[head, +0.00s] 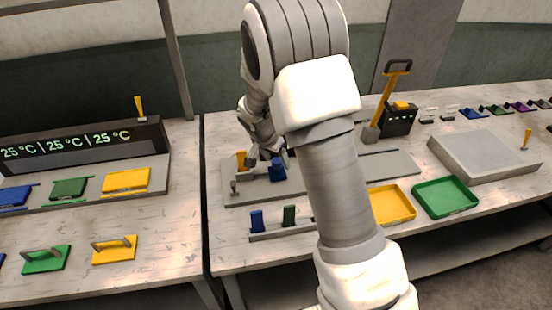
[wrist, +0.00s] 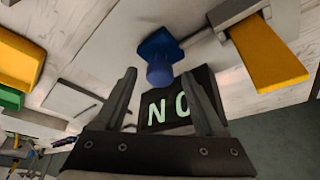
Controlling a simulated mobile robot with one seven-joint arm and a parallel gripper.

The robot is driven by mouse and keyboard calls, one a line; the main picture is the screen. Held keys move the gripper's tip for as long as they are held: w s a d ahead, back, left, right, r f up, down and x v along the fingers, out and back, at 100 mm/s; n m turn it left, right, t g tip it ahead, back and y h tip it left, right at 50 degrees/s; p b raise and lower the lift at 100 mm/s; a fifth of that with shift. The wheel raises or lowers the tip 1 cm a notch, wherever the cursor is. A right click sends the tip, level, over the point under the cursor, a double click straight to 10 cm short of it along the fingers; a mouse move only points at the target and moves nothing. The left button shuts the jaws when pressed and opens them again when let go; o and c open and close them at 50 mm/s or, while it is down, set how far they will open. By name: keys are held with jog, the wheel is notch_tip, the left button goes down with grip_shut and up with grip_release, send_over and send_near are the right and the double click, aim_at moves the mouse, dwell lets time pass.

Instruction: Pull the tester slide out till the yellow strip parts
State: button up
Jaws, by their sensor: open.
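The tester is a low grey bed (head: 240,192) on the middle table, partly hidden behind my arm. A blue knob-like handle (head: 277,172) stands on it, likely the slide's. In the wrist view the blue handle (wrist: 160,62) has a round end pointing toward my gripper. A yellow strip (head: 242,159) stands at the left of the bed; the wrist view shows a yellow piece (wrist: 265,55) at a grey holder, right of the handle. My gripper (wrist: 160,76) is open, with the handle's end seen between its fingertips. I cannot tell whether they touch it.
A dark panel (wrist: 155,112) with green letters, partly covered by my fingers, shows in the wrist view. A yellow tray (head: 392,206) and a green tray (head: 443,198) lie right of my arm. A rack (head: 275,234) with blue and green pieces stands in front. A lever press (head: 397,119) stands behind.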

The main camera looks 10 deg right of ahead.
grip_shut()
dwell(1.4)
